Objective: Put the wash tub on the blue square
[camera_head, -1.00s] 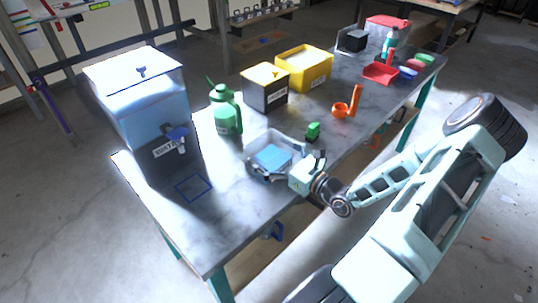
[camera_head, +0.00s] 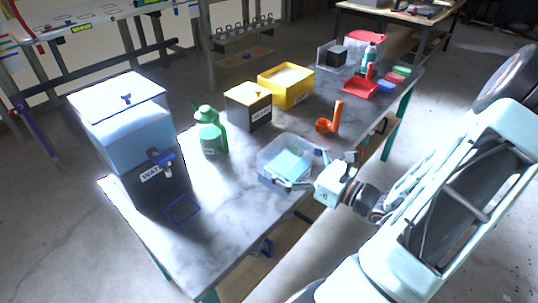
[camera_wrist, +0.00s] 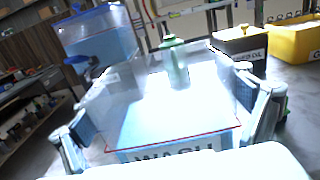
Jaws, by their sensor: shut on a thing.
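The wash tub (camera_head: 265,160), a clear open box with blue liquid inside, is in my gripper (camera_head: 304,171) over the right part of the grey table. My gripper is shut on it, with fingers along its sides. In the wrist view the tub (camera_wrist: 170,158) shows a WASH label and a red line on its near wall, between my fingers (camera_wrist: 168,120). It looks roughly level and seems raised off the table, but its underside is hidden. The blue square (camera_head: 183,210) is an empty outline on the table to the left, in front of the water tank.
A water tank (camera_head: 125,125) with a blue tap stands behind the square. The table (camera_head: 222,205) is clear between square and tub.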

